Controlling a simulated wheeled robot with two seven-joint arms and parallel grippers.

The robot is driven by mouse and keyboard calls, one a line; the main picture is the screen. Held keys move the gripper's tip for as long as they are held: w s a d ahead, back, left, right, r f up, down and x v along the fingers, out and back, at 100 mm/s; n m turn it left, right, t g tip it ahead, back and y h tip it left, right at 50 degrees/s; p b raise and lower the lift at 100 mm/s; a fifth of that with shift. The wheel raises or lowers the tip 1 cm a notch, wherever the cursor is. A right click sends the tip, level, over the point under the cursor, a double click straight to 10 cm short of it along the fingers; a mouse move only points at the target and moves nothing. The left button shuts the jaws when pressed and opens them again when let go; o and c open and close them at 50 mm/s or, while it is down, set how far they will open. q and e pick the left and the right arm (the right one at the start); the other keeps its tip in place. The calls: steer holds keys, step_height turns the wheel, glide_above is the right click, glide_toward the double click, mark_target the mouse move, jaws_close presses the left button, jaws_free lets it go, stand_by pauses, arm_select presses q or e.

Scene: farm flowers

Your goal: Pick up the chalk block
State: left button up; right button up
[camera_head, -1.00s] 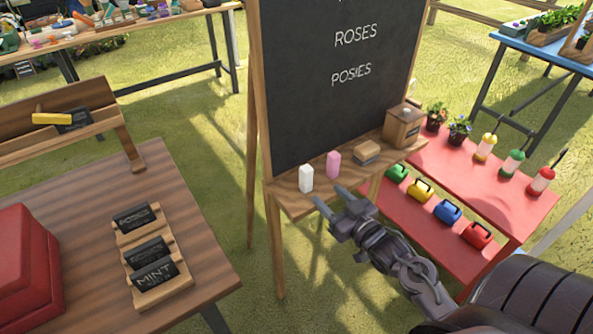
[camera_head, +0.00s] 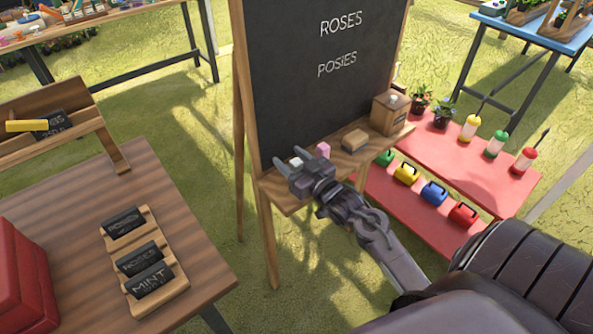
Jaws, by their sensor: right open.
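A white chalk block (camera_head: 296,162) stands on the wooden ledge of the chalkboard, at its left end. Most of it is hidden behind my right gripper. A pink chalk block (camera_head: 323,150) stands just to its right, also partly hidden. My right gripper (camera_head: 300,157) is open, with its fingers at the white block; I cannot tell whether they touch it. My left gripper is not in view.
On the ledge (camera_head: 281,202) to the right are a wooden eraser (camera_head: 355,139) and a wooden box (camera_head: 391,115). The chalkboard (camera_head: 318,100) stands right behind. A wooden table (camera_head: 85,230) with label blocks is at left, a red bench (camera_head: 465,165) at right.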

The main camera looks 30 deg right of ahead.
steer(key=c, duration=1.1)
steer(key=shift+r, duration=0.15)
step_height(320, 180, up, 20)
steer(key=shift+f+p, duration=0.1)
steer(key=shift+p, duration=0.25)
